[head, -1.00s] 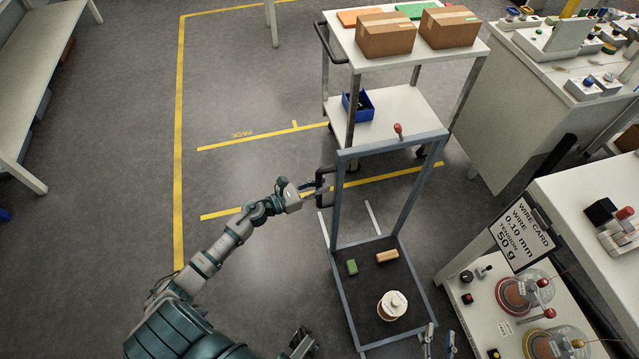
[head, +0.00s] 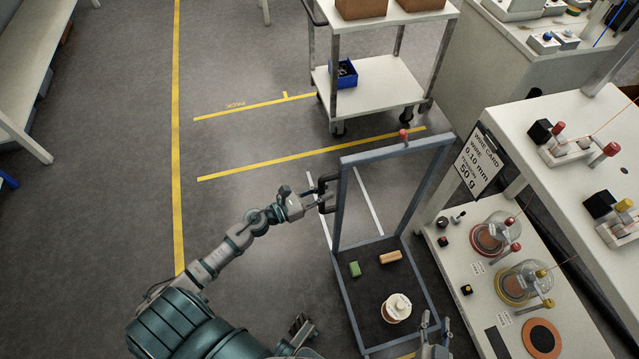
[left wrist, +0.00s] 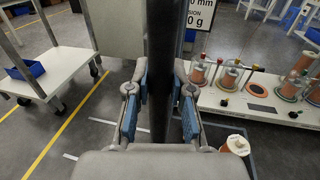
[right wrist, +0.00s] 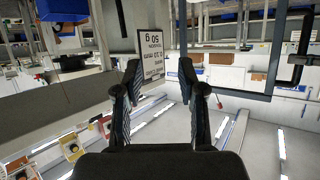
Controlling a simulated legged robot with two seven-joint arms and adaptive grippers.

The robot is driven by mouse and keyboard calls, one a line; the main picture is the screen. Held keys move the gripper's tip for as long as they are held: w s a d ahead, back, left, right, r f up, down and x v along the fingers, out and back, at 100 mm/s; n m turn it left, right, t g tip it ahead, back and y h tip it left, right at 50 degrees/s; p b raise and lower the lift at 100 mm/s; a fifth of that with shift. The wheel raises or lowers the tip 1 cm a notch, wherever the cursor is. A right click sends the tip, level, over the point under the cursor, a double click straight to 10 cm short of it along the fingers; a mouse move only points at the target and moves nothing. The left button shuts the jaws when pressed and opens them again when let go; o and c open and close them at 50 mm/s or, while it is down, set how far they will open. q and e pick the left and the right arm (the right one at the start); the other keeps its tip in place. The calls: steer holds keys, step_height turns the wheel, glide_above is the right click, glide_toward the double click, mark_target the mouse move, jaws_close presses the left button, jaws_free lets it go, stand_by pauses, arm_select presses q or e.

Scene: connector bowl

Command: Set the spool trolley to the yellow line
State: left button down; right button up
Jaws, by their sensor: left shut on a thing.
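The spool trolley (head: 352,300) stands in the middle of the head view, with a grey-blue upright frame and a dark low deck. My right gripper (head: 434,322) is open and empty by the deck's near right.
A white two-shelf cart (head: 385,110) with a blue bin (head: 343,73) stands beyond the trolley. A wire bench (head: 545,300) with spools stands close on the right. White floor strips (head: 368,203) run under the trolley. The floor at left is clear.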

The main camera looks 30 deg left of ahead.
arm_select(q)
steer(key=s+d+p, duration=0.1)
steer(key=s+d, duration=0.3)
steer(key=shift+d+f, duration=0.2)
steer(key=shift+d, duration=0.1)
arm_select(e)
steer(key=shift+s+d+f+g+h, duration=0.15)
steer(key=shift+s+d+f+g, duration=0.25)
steer(key=shift+s+f+g, duration=0.35)
steer(key=shift+s+d+f+g+h, duration=0.15)
steer(key=shift+s+d+f+g, duration=0.35)
steer(key=shift+s, duration=0.4)
steer(key=shift+a, duration=0.1)
arm_select(q)
steer(key=c, duration=1)
jaws_free()
steer(key=shift+a, duration=0.1)
steer(key=shift+c, duration=0.2)
steer(key=shift+a, duration=0.1)
arm_select(e)
steer(key=shift+a, duration=0.2)
arm_select(q)
steer(key=shift+r, duration=0.1)
arm_select(e)
steer(key=shift+r, duration=0.1)
arm_select(q)
steer(key=v, duration=1.2)
steer(key=shift+a, duration=0.15)
